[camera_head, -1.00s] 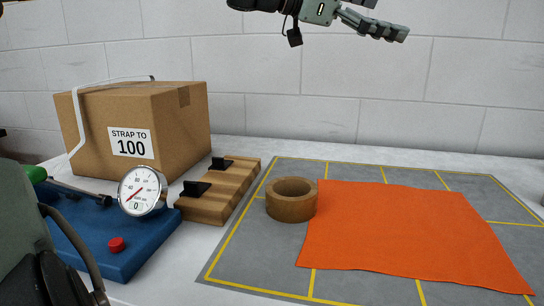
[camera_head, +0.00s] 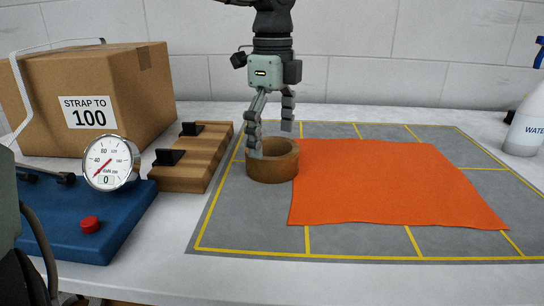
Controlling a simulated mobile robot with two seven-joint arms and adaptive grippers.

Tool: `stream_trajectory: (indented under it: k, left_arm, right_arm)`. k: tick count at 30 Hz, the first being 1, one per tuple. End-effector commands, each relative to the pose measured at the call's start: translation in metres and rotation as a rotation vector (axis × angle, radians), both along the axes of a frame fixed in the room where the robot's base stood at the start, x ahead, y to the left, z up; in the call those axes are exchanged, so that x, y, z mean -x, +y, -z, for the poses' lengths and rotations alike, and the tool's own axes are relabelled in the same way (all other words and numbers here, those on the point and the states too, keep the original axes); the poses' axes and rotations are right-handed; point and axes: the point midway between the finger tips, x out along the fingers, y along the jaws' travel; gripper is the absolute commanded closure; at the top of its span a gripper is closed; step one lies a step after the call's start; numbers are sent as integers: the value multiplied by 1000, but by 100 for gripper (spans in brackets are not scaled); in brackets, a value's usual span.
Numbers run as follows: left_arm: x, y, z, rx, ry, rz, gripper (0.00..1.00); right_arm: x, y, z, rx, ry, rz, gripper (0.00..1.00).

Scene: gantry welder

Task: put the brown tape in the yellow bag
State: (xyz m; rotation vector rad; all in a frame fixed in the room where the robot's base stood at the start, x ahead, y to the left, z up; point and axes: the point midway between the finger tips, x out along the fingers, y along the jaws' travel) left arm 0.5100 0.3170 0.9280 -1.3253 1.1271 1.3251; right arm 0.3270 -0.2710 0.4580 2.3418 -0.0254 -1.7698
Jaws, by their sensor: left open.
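The brown tape (camera_head: 273,172) is a roll lying flat on the grey mat, its hole facing up, at the left edge of an orange cloth. My left gripper (camera_head: 270,141) points down at the roll from above with its fingers spread and nothing between them. One finger overlaps the roll's left rim and hole; I cannot tell if it touches. The other finger ends above the roll's far right side. No yellow bag shows in this view. My right gripper is not in view.
The orange cloth (camera_head: 390,185) lies flat on the yellow-lined grey mat (camera_head: 240,230). To the left are a wooden block (camera_head: 197,167) with black clips, a blue base (camera_head: 75,220) with a dial gauge (camera_head: 108,163), and a cardboard box (camera_head: 140,90). A bottle (camera_head: 525,130) stands far right.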

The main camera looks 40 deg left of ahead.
Motion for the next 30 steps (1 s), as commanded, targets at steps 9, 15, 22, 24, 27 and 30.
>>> stream_trajectory:
  k: [9, 15, 22, 24, 27, 30]
  left_arm:
    - [0, 0, 25, 1, -1, -1, 0]
    - [0, 0, 24, 1, -2, -1, 9]
    - [0, 0, 24, 1, -2, -1, 37]
    - [0, 0, 24, 1, -2, -1, 46]
    - [-1, 0, 24, 1, -3, -1, 52]
    - [-1, 0, 24, 1, -3, -1, 52]
  right_arm:
    - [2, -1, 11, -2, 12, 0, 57]
    - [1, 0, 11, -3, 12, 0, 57]
    - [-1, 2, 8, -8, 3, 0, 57]
    - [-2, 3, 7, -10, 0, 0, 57]
    - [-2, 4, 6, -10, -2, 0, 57]
    - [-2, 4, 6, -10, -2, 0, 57]
